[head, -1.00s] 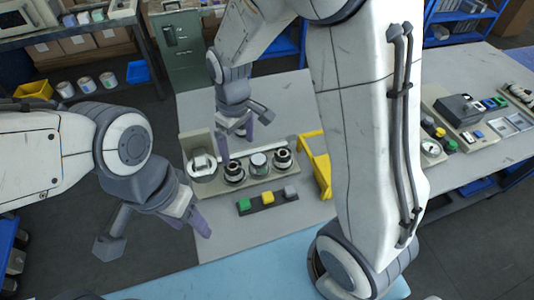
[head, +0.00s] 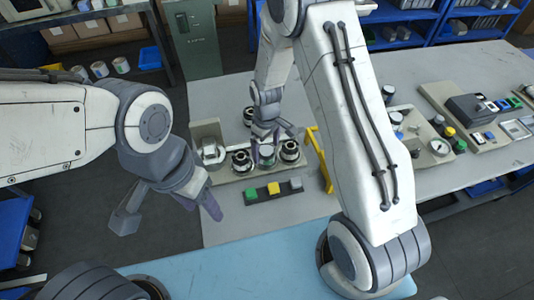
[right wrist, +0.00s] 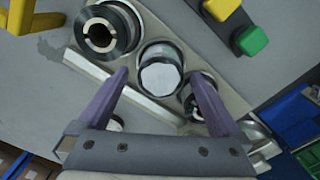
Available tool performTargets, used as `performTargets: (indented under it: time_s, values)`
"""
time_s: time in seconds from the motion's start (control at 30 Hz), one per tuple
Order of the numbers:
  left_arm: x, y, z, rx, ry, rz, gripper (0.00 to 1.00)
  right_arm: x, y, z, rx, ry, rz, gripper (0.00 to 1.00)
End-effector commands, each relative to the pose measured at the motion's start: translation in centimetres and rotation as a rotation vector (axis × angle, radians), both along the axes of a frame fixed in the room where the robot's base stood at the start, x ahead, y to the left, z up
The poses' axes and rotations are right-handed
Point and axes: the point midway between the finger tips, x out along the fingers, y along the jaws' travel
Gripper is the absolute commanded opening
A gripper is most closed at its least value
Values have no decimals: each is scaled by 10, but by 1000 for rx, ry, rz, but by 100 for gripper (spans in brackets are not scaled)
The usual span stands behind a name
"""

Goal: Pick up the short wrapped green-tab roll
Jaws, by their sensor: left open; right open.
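In the right wrist view this pale-topped roll (right wrist: 161,76) lies between the fingertips, wrapped in shiny film. My right gripper (head: 265,143) is open, pointing down just over it, one purple finger on each side in the picture; whether they touch it cannot be told. My left gripper (head: 212,202) is open and empty, left of the tray.
Dark-cored rolls (head: 241,161) and (head: 290,151) stand close on both sides. A yellow bracket (head: 319,158) stands right of the tray. The table (head: 225,225) is bare at front left.

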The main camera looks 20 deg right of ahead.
Motion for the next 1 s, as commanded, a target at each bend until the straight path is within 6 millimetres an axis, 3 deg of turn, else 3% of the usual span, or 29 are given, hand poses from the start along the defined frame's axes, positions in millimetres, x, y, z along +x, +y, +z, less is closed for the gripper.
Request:
performTargets:
  time_s: [0.13,0.37,0.4,0.6,0.67,1.0]
  values:
    - [0,0,3,0,0,0,57,-1,0,-15,0,1,0,100]
    - [0,0,3,0,0,0,57,0,0,-17,0,0,0,100]
    - [0,0,3,0,0,0,57,0,0,-17,0,0,0,96]
    - [0,0,3,0,0,0,57,0,0,-17,0,0,0,20]
    - [0,0,3,0,0,0,57,0,0,-17,0,0,0,0]
    - [0,0,1,0,0,0,57,1,0,-12,1,-3,0,0]
